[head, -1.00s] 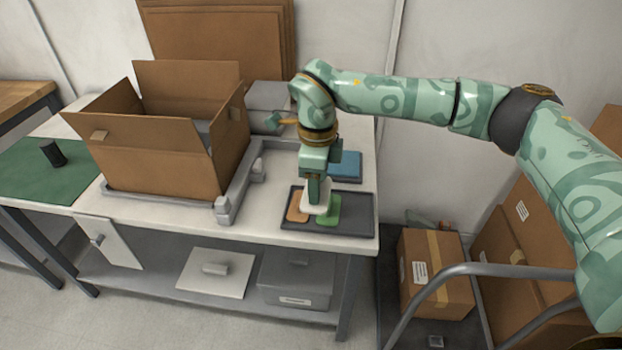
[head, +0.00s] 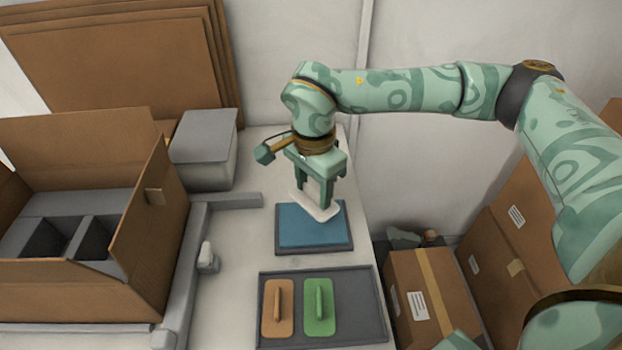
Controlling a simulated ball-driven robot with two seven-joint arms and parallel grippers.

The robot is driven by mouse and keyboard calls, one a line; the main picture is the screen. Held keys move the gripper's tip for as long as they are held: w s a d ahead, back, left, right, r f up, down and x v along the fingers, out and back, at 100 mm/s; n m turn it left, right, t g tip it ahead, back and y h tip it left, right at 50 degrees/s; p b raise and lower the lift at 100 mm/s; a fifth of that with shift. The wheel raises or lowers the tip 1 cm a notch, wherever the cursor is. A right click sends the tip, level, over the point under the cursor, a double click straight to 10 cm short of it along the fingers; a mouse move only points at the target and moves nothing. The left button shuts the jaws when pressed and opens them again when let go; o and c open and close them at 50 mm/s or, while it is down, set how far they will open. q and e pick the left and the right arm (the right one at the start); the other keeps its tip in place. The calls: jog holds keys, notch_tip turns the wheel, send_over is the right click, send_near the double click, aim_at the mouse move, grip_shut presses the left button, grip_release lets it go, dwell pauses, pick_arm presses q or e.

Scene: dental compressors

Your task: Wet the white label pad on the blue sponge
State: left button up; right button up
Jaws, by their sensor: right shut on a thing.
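The white label pad (head: 326,213) is in my right gripper (head: 316,197), which is shut on it. The gripper points down over the upper right part of the blue sponge (head: 303,234). The sponge lies flat in a dark shallow tray (head: 313,253) on the bench. The fingertips partly hide the pad. My left gripper is not in view.
A grey tray (head: 370,310) in front holds an orange pad (head: 277,322) and a green pad (head: 319,320), both with handles. An open cardboard box (head: 150,250) with grey dividers stands at left. A lidded grey container (head: 207,150) stands behind. Cartons (head: 432,290) sit right of the bench.

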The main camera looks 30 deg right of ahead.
aim_at(313, 221)
jog(key=shift+w+n, duration=0.35)
jog(key=shift+n, duration=0.25)
jog(key=shift+s, duration=0.2)
jog(key=shift+s+f, duration=0.1)
jog(key=shift+f, duration=0.05)
jog(key=shift+f+b, duration=0.35)
jog(key=shift+b, duration=0.1)
notch_tip(313, 221, down, 5)
jog(key=b, duration=0.4)
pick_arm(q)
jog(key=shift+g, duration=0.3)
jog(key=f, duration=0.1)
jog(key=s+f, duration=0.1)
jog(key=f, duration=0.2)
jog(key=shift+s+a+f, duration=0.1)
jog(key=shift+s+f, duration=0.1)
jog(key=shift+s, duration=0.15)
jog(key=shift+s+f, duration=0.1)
pick_arm(e)
jog(key=shift+f, duration=0.45)
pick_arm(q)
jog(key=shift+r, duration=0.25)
pick_arm(e)
jog(key=shift+f, duration=0.1)
